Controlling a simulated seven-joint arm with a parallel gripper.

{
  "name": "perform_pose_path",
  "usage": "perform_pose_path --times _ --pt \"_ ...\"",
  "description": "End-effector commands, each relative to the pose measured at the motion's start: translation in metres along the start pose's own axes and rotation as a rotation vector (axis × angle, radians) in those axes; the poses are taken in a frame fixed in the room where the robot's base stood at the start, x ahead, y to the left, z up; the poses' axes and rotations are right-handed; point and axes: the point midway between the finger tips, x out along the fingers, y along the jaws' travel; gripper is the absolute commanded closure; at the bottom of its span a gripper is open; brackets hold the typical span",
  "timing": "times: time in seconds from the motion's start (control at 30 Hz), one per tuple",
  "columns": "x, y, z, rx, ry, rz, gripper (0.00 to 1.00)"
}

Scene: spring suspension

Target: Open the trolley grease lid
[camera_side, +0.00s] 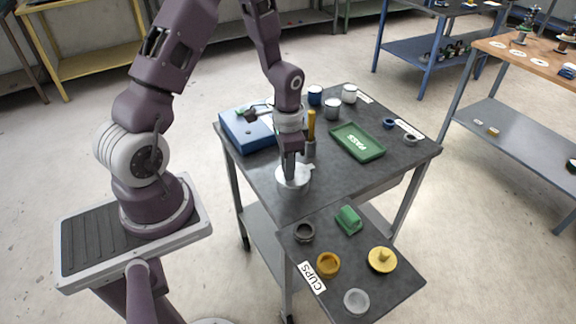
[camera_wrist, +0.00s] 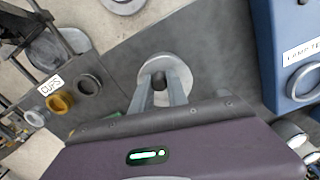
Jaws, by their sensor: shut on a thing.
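A pale grey round lid (camera_side: 284,183), which looks like the grease lid, is on the dark trolley top (camera_side: 330,195) near its front left part. It also shows in the wrist view (camera_wrist: 180,69), with a dark knob at its middle. My gripper (camera_side: 291,171) points straight down over the lid. In the wrist view my gripper (camera_wrist: 160,94) has its two fingers closed on the lid's knob. The fingers hide part of the lid, and what is under it cannot be seen. I cannot tell whether the lid is raised.
A blue box (camera_side: 243,132) stands to the left and a green PASS tray (camera_side: 358,141) to the right. A holder with a yellow handle (camera_side: 311,124) is close behind my gripper. Several cups and a green block (camera_side: 348,219) are on the lower front shelf. Small jars (camera_side: 349,94) stand at the back.

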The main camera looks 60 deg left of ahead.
Motion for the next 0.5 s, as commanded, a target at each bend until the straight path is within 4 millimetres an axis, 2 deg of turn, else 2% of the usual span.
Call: perform_pose_path --times 0.5 --pt "-0.0011 -0.0036 -0.0005 0.036 0.004 -0.003 1.0"
